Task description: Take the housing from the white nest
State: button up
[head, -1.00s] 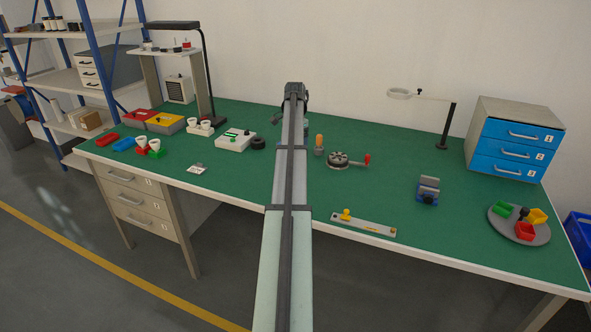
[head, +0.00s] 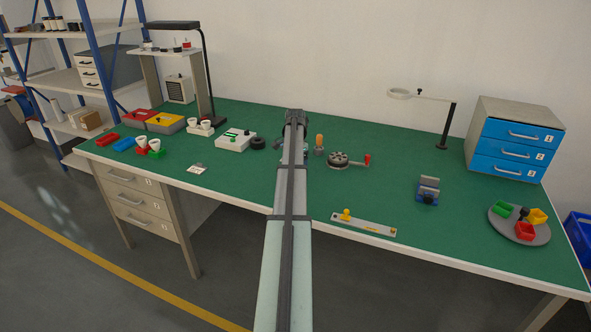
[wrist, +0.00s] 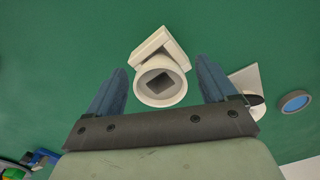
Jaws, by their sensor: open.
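In the wrist view, a white round housing (wrist: 159,86) with a dark square opening shows in the middle, against a white square block, seemingly the white nest (wrist: 165,45). Where they touch is hard to see. My gripper (wrist: 161,64) is open, with one blue finger on each side of the housing and a gap at both sides. The fingers hold nothing. In the head view, my arm covers most of the gripper, and I cannot pick out this nest there.
In the head view, a white box (head: 235,141) stands left of my arm, and a wood-handled object (head: 319,144) and a crank wheel (head: 339,159) stand right. A blue-topped disc (wrist: 295,101) lies right in the wrist view.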

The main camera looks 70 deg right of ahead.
jog(key=c, duration=1.1)
notch_tip(320, 180, up, 15)
jog(key=shift+f, duration=0.2)
dwell(0.9)
